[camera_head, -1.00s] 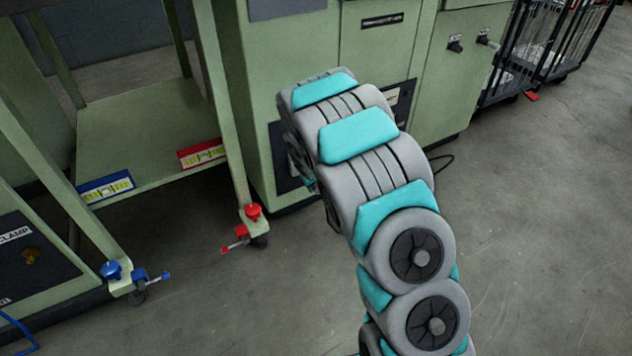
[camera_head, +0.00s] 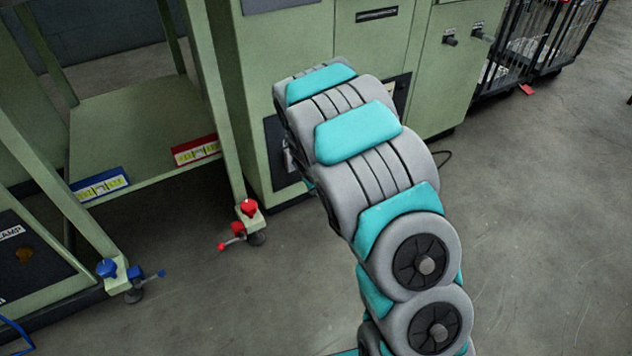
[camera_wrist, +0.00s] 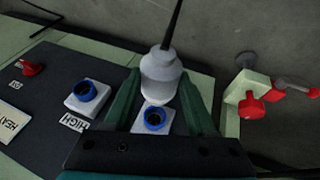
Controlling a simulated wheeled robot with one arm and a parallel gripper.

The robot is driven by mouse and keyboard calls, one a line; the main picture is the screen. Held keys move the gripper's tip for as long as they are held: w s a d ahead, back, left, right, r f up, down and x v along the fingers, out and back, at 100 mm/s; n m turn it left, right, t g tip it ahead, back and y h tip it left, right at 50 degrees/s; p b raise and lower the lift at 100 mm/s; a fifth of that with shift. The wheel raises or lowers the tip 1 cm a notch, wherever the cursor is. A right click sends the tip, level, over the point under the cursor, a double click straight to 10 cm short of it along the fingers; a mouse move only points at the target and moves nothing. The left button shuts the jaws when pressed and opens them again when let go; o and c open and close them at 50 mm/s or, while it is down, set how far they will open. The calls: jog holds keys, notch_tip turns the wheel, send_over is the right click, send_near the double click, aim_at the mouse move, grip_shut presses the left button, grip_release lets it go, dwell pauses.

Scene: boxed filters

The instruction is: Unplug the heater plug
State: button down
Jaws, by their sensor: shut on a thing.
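In the wrist view, my gripper (camera_wrist: 160,88) has its two dark green fingers on either side of a pale grey-white plug (camera_wrist: 160,78). It is shut on this plug, whose black cable (camera_wrist: 173,25) runs up out of the picture. Just below the plug in the picture is a socket with a blue ring (camera_wrist: 155,118) on a pale plate. Its dark opening shows, and the plug looks out of it; the size of the gap is hard to tell. In the head view, my arm hides the gripper and plug.
A second blue-ringed socket (camera_wrist: 86,91), beside a HIGH label (camera_wrist: 73,122), and a red knob (camera_wrist: 31,68) are on the dark panel. In the head view, a green cart (camera_head: 140,120) with red (camera_head: 249,208) and blue (camera_head: 107,268) clamps stands left.

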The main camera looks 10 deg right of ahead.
jog(key=shift+s+d+b, duration=0.1)
jog(key=shift+s+d, duration=0.2)
jog(key=shift+s, duration=0.6)
jog(key=shift+s+d+b, duration=0.15)
jog(key=shift+s+d, duration=0.1)
jog(key=shift+s, duration=0.6)
jog(key=shift+s+d+b, duration=0.1)
jog(key=shift+s+d, duration=0.2)
jog(key=shift+s, duration=0.6)
